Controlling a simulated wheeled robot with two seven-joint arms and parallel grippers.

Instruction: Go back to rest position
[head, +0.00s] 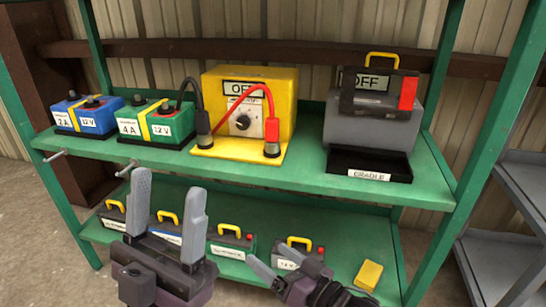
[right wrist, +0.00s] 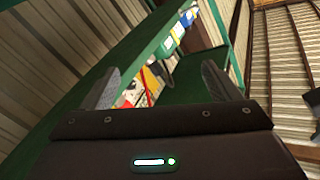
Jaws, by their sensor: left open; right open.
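My left gripper (head: 167,212) is at the lower left of the head view, its two grey fingers pointing up and spread apart with nothing between them. It is in front of the green shelf rack (head: 300,178). My right gripper (head: 285,270) is low in the middle of the head view, in front of the lower shelf, and only partly in frame. In the right wrist view its two fingers (right wrist: 158,85) stand apart and the gap holds nothing. The shelf and its goods show beyond them, tilted.
The upper shelf holds a blue battery (head: 90,118), a green battery (head: 158,125), a yellow charger (head: 262,90) with red and black clamps, and a grey device (head: 370,115) behind a black cradle tray (head: 345,162). Several batteries and a yellow block (head: 369,275) are below. A grey rack (head: 510,200) stands right.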

